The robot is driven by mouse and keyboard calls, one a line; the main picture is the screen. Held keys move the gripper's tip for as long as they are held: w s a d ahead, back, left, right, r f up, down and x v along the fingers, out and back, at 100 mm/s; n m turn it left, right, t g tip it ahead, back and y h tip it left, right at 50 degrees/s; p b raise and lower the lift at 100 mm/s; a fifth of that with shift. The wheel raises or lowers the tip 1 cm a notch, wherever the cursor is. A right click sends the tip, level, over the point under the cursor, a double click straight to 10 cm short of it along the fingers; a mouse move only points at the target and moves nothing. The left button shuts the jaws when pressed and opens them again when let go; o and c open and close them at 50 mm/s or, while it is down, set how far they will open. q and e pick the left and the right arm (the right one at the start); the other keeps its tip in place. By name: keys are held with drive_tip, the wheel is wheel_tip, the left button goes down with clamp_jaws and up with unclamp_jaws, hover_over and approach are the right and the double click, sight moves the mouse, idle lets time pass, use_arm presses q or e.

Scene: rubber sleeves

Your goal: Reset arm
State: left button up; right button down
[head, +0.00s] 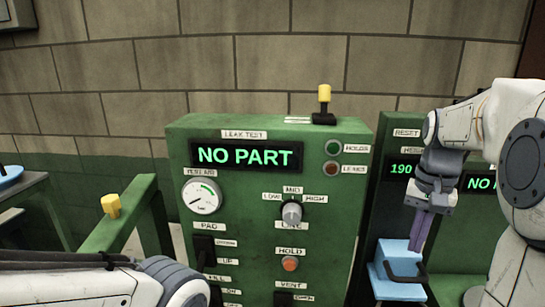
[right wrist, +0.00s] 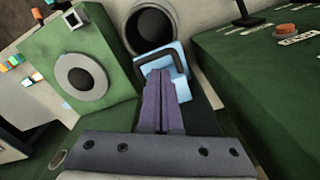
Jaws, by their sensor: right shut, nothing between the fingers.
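My right gripper (head: 420,232) is at the right of the head view, pointing down, with its purple fingers together and nothing between them. In the right wrist view its shut fingers (right wrist: 160,95) reach toward a light blue block (right wrist: 178,62) with a dark handle. In the head view the blue block (head: 395,288) is below and slightly left of the fingertips; I cannot tell whether they touch. My left arm enters at the bottom left of the head view, and its gripper is out of sight.
A green leak test cabinet (head: 245,240) with a "NO PART" display (head: 246,156) stands in the middle. A yellow-topped lever (head: 324,97) rises from its top. A second green panel (head: 400,150) stands at right. A green machine with a round opening (right wrist: 80,75) is at left in the wrist view.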

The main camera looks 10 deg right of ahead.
drive_tip(key=s+a+f+n+b, duration=0.1)
drive_tip(key=a+f+n, duration=0.25)
drive_tip(key=a, duration=0.55)
drive_tip(key=s+a+f+n, duration=0.2)
drive_tip(key=a+n, duration=0.2)
drive_tip(key=a, duration=0.6)
drive_tip(key=s+a+f+n+b, duration=0.1)
drive_tip(key=s+a+f+n, duration=0.2)
drive_tip(key=s+a+n, duration=0.1)
drive_tip(key=s+a+f+n+y, duration=0.1)
drive_tip(key=s+a+f+n, duration=0.3)
drive_tip(key=s, duration=0.5)
drive_tip(key=a, duration=0.2)
drive_tip(key=shift+s+a+f+b, duration=0.2)
drive_tip(key=shift+s+a+b, duration=0.05)
drive_tip(key=shift+a+b, duration=0.1)
